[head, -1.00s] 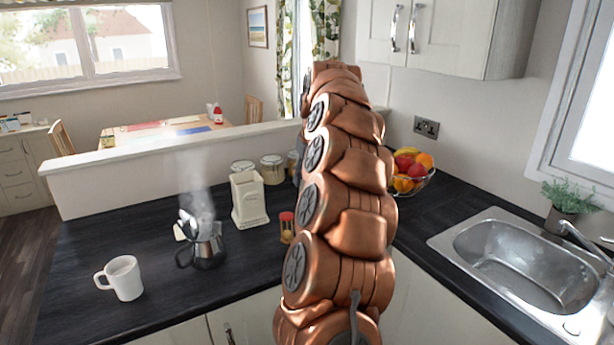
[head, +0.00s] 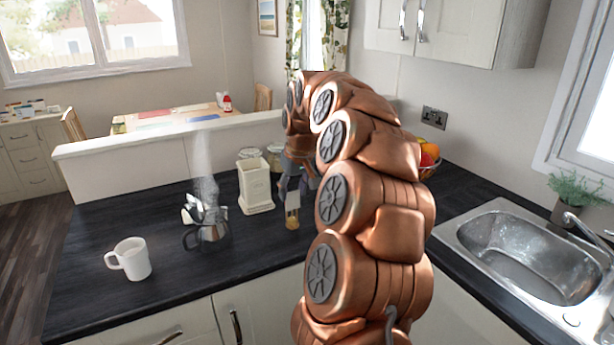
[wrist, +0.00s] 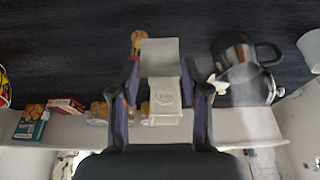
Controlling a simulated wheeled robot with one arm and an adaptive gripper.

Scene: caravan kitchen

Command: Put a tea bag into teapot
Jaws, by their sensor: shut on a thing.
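My gripper (wrist: 168,78) is shut on a pale, squarish tea bag (wrist: 160,52), seen between its fingers in the wrist view. The teapot also shows at the right of the wrist view (wrist: 240,62). The cream canister (head: 254,188) stands between teapot and gripper; its lettered face shows in the wrist view (wrist: 165,98).
A white mug (head: 134,260) stands left of the teapot. A small jar (head: 292,220) is below my gripper. Other jars stand behind the canister. A fruit bowl (head: 430,168) and a sink (head: 520,250) are to the right. Counter around the mug is clear.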

